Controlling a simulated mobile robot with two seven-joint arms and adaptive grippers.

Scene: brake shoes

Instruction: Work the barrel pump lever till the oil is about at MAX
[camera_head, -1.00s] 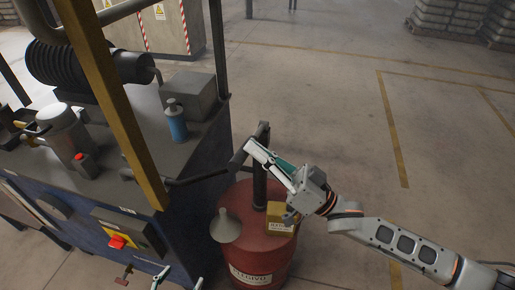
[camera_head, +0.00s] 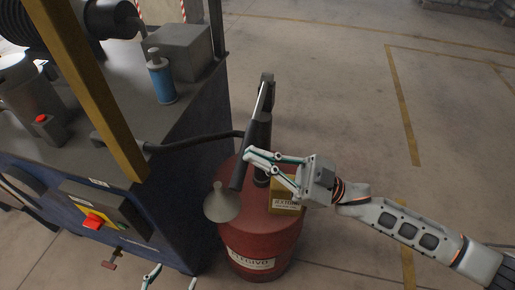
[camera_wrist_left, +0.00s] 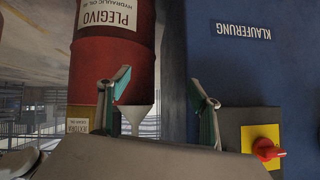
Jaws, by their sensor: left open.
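The red oil barrel (camera_head: 258,235) stands beside the blue machine cabinet. Its dark pump (camera_head: 260,135) rises from the lid, and the pump lever (camera_head: 239,172) slopes down to the left from the pump's top. My right gripper (camera_head: 247,154) has its fingertips together at the lever's lower part, apparently closed on it. My left gripper (camera_head: 171,281) is open and empty at the bottom edge. In the left wrist view its two fingers (camera_wrist_left: 160,98) stand wide apart, with the barrel (camera_wrist_left: 113,62) appearing upside down beyond them. No oil level or MAX mark can be made out.
A grey funnel (camera_head: 222,204) and a yellow box (camera_head: 285,196) are on the barrel lid. A black hose (camera_head: 198,139) runs from the cabinet to the pump. A yellow post (camera_head: 92,90) and a red switch (camera_head: 93,221) are at left. The floor at right is clear.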

